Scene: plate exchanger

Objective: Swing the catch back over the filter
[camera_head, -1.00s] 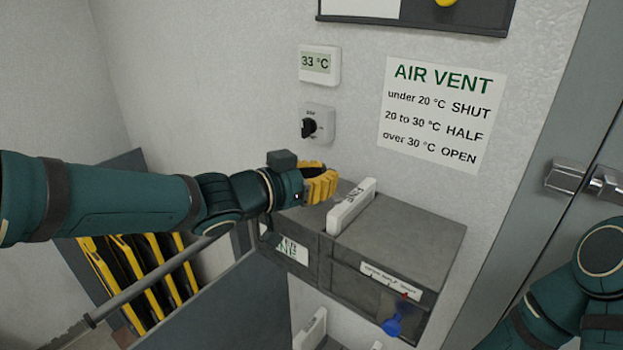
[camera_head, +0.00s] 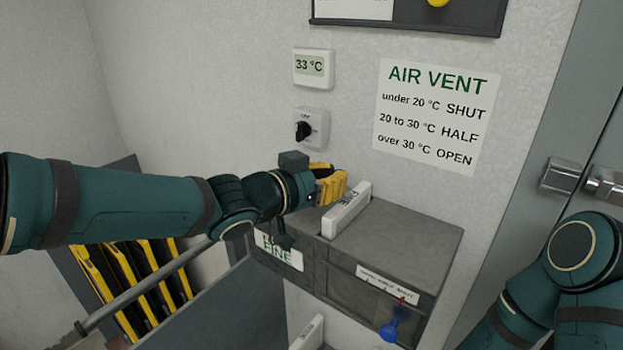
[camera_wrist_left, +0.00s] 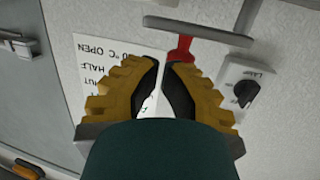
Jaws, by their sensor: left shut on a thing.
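The white filter (camera_head: 346,212) stands in the top of the dark grey box (camera_head: 410,235) on the wall. My right gripper is out of view.
A blue handle (camera_head: 390,328) hangs below the box's front. A dial switch (camera_head: 310,128) and a 33 °C display (camera_head: 313,68) are on the wall behind, beside an AIR VENT sign (camera_head: 433,115). A metal door handle (camera_head: 562,176) is at the right.

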